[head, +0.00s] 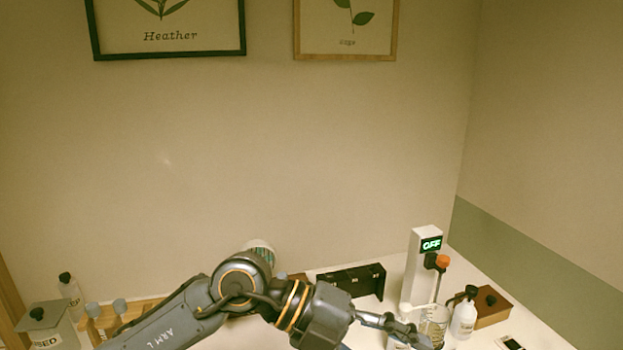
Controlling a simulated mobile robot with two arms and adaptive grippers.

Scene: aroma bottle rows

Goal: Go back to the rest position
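My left arm comes in from the lower left and reaches across the bench to the right. Its gripper (418,336) is low in the head view, beside a clear glass beaker (436,318) and in front of a white stand. The fingertips are small and partly cut off by the bottom edge, so I cannot tell whether they are open or hold anything. My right gripper is not in view.
The white stand (424,262) has a display reading "OFF". Right of the beaker are a white bottle (463,319) and a brown box (494,308). A black case (355,280) stands behind my arm. A bottle (70,292) and a wooden rack (146,307) are left.

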